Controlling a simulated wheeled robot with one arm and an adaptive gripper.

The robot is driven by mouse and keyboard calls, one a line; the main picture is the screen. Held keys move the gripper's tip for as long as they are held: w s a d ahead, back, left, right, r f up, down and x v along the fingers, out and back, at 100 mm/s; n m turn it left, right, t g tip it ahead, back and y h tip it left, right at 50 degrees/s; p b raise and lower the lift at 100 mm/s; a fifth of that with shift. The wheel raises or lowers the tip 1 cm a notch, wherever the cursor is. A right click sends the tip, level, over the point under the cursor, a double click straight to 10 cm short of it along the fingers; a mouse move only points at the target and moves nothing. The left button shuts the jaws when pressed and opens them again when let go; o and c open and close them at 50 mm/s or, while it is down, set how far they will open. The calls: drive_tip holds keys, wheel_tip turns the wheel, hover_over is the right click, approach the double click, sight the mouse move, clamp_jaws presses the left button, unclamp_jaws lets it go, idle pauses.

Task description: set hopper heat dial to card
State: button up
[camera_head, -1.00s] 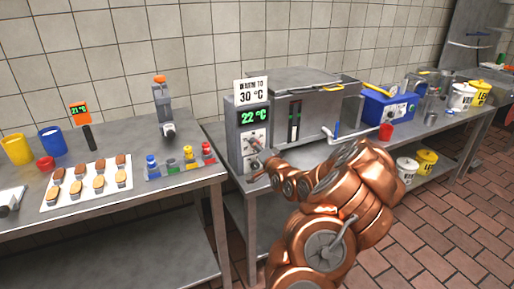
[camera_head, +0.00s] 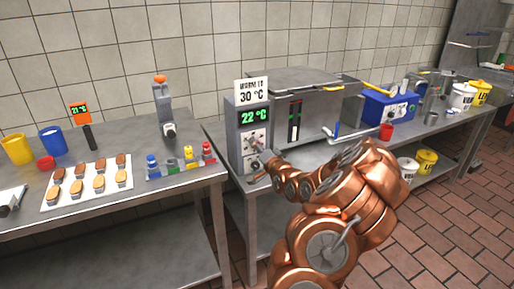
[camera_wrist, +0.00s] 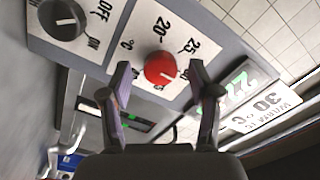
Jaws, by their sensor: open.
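The heat dial (camera_wrist: 160,68) is a round red knob with a white pointer mark, on a white scale printed 20 and 25; the other figures are partly hidden. In the wrist view my gripper (camera_wrist: 159,76) is open, with one finger on each side of the dial and gaps visible. In the head view my gripper (camera_head: 257,160) is at the front of the grey control box (camera_head: 233,140) and covers part of its panel. The green display (camera_head: 255,116) reads 22 °C. The card (camera_head: 252,91) above it reads warm to 30 °C.
A black OFF/ON knob (camera_wrist: 64,18) sits beside the dial on the same panel. The steel hopper (camera_head: 315,110) stands right of the box. A blue unit (camera_head: 388,107) and red cup (camera_head: 386,131) are farther right.

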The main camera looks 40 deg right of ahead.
drive_tip(key=v, duration=0.6)
drive_tip(key=shift+s+a, duration=0.2)
drive_tip(key=shift+s, duration=0.15)
idle(0.6)
